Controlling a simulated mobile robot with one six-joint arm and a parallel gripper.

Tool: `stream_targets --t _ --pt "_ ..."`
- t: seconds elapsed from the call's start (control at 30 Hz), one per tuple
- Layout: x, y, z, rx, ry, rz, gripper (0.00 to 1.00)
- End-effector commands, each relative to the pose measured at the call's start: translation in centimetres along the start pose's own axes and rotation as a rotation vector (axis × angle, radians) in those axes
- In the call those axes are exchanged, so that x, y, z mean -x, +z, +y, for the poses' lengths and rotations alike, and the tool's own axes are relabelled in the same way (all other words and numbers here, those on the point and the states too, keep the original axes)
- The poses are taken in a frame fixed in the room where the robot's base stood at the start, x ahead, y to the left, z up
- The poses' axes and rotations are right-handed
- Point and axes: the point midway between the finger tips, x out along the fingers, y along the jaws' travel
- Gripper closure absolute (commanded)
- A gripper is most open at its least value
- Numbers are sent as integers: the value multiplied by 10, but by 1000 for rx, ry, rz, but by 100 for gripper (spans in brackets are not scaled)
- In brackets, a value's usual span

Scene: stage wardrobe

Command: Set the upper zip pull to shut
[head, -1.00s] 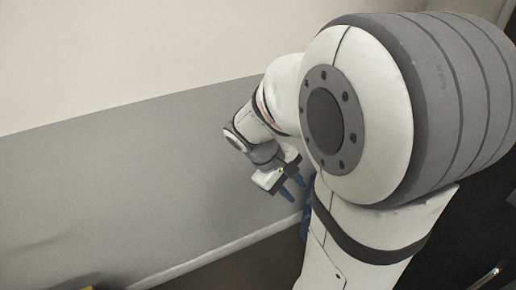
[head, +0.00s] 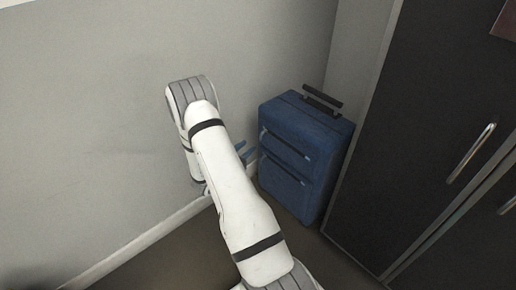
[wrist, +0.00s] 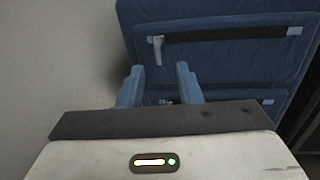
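A blue suitcase (head: 310,135) stands upright by the wall; its front also fills much of the wrist view (wrist: 220,62). In the wrist view the upper zip pull (wrist: 157,50), a pale tab hanging down, is at the left end of a dark strip, the upper zip (wrist: 225,34). A small pale piece is at the strip's right end. My gripper (wrist: 160,76) is open, with its two blue fingers apart and nothing seen between them. The fingertips are below the upper pull in the picture; I cannot tell their distance from the suitcase. In the head view my gripper (head: 246,153) is left of the suitcase.
A lower zip (wrist: 225,101) runs across the suitcase, partly hidden by my gripper. A dark cabinet (head: 425,130) with metal handles stands close on the suitcase's right. A grey wall (head: 90,120) is to the left. Some floor (head: 160,260) is clear in front.

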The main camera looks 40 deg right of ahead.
Motion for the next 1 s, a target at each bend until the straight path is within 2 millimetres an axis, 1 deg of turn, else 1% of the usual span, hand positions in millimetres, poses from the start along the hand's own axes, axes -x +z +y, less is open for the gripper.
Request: stream_targets --t 0.03,0.1,0.17,0.43,0.6,0.73,0.97,1.0 --pt "-1 -9 1 9 13 -3 68" --pt "-5 -13 2 14 23 -5 68" --pt "-11 -13 3 14 25 -6 68" --pt "-54 -13 3 12 21 -5 68" --pt "-73 -12 4 13 22 -5 68" --pt "-79 -11 4 14 24 -4 68" --pt "-79 -10 4 14 23 -4 68" --pt "-79 -10 4 14 23 -4 72"
